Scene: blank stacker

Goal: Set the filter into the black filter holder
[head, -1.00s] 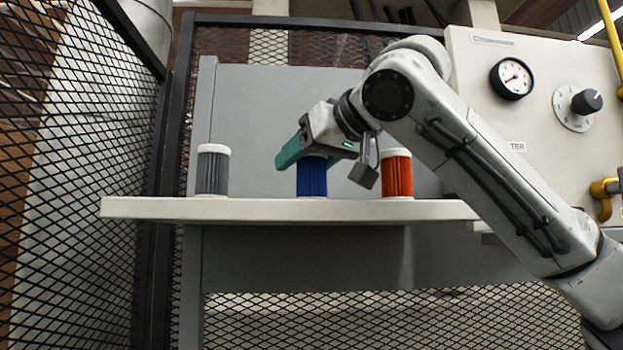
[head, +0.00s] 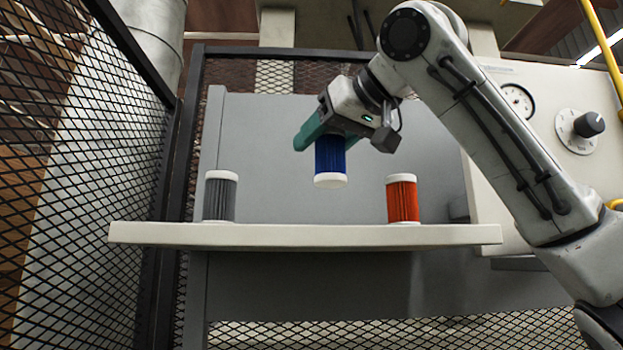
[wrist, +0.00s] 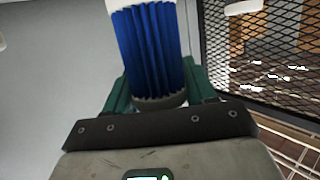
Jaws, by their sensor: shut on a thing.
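A blue pleated filter (head: 331,155) with a white bottom cap hangs upright in my gripper (head: 328,137), clear above the shelf in the head view. My gripper has green fingers and is shut around the filter's upper part. In the wrist view the blue filter (wrist: 152,45) fills the space between the green fingers (wrist: 155,88), with a pale cap at its far end. A grey filter (head: 220,197) stands upright at the shelf's left. An orange filter (head: 402,199) stands upright at its right. I see no black filter holder in either view.
The white shelf (head: 300,236) has bare room between the grey and orange filters. A black mesh fence (head: 85,200) stands at the left. A panel with a gauge (head: 518,102) and a knob (head: 589,125) is at the right, behind my arm.

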